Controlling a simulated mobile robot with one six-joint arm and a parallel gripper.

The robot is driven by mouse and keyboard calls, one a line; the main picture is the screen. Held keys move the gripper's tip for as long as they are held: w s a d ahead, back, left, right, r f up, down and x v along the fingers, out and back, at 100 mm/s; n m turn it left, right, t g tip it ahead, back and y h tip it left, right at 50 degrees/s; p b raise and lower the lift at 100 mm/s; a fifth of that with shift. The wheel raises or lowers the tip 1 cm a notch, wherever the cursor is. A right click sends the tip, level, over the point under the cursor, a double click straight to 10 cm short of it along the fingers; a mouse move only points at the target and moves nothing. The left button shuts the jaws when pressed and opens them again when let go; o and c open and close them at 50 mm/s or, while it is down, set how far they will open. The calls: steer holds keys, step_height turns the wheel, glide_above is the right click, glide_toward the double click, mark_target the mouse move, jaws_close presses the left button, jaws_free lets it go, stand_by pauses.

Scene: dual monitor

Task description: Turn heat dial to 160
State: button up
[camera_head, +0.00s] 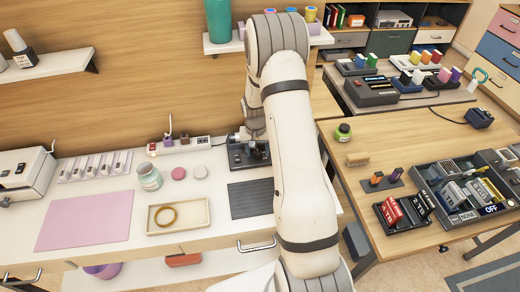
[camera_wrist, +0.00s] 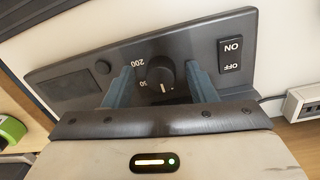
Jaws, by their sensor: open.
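The heat dial (camera_wrist: 160,73) is a round black knob on a dark control panel (camera_wrist: 75,83) in the wrist view. A printed 200 sits to its upper left, and a partly hidden number is at its lower left. A small pale mark shows near the dial's lower edge; I cannot read its setting for sure. My gripper (camera_wrist: 159,71) is open, with one blue-grey finger on each side of the dial. Gaps show between fingers and dial. In the head view my gripper (camera_head: 250,138) is over the dark device (camera_head: 236,158), largely hidden by my arm.
A jar (camera_head: 149,177), a tray (camera_head: 178,230) and a dark ribbed mat (camera_head: 248,199) are nearby.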

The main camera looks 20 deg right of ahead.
steer(key=c, duration=0.9)
steer(key=shift+o, duration=0.7)
steer(key=shift+d, duration=0.45)
steer(key=shift+a, duration=0.3)
steer(key=shift+c, duration=1)
steer(key=shift+a+f+m+b, duration=0.15)
steer(key=shift+f+m+b, duration=0.1)
steer(key=shift+m+b, duration=1.75)
steer(key=shift+m, duration=0.3)
steer(key=m+b, duration=0.2)
steer(key=m, duration=0.1)
steer(key=shift+m, duration=0.3)
steer(key=shift+r+m+y+b, duration=0.1)
steer(key=shift+m+y+b, duration=0.3)
steer(key=shift+m, duration=1.3)
steer(key=shift+g, duration=0.3)
